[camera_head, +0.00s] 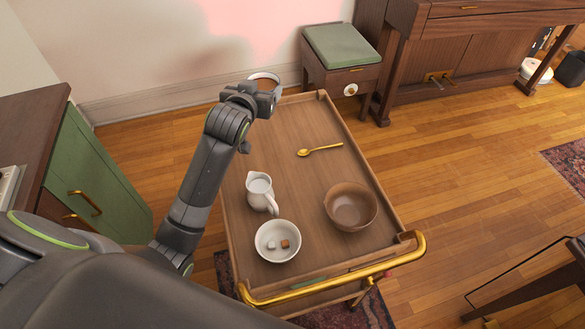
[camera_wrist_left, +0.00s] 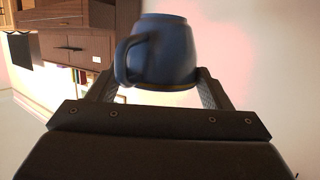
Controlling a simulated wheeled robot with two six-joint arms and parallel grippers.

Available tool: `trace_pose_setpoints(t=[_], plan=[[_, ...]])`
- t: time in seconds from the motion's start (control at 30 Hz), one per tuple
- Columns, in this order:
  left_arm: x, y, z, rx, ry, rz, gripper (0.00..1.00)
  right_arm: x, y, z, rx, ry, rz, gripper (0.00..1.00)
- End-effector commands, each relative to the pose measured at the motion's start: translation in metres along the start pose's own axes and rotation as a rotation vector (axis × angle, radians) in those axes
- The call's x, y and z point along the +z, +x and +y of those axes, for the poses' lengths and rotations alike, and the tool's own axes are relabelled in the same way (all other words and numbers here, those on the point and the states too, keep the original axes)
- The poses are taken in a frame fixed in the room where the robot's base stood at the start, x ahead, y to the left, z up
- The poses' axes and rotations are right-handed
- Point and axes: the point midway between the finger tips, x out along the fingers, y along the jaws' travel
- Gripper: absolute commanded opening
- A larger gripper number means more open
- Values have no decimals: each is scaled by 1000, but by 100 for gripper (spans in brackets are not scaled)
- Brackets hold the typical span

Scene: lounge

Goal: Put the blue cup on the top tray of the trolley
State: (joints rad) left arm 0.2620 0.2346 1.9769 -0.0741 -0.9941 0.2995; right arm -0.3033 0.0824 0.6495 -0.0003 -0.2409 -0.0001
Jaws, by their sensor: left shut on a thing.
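The blue cup (camera_wrist_left: 160,48) is between the fingers of my left gripper (camera_wrist_left: 155,85) in the left wrist view, with its handle toward the left. In the head view only the cup's pale rim (camera_head: 264,76) shows past my left gripper (camera_head: 262,92), which hides the rest. The gripper is shut on the cup near the far left corner of the trolley's wooden top tray (camera_head: 300,180). I cannot tell how high the cup is above the tray. My right gripper is not in view.
On the tray are a white jug (camera_head: 261,192), a white bowl (camera_head: 278,241) with sugar cubes, a brown bowl (camera_head: 351,206) and a gold spoon (camera_head: 320,149). The tray's far half is mostly bare. A gold handle (camera_head: 335,284) crosses its near end. A green cabinet (camera_head: 95,185) stands left.

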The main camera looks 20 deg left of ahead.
Motion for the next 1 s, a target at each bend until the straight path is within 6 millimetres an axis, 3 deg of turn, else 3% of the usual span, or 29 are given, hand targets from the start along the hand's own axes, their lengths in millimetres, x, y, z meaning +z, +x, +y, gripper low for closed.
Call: trace_pose_setpoints(t=[0.1,0.3,0.63,1.0], plan=[[15,15,-23,-19,-4,-2,46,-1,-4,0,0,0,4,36],[30,27,-44,-31,-16,1,46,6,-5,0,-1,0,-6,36],[78,43,-47,-32,-21,-1,46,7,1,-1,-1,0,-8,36],[114,54,-46,-32,-20,0,46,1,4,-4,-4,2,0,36]])
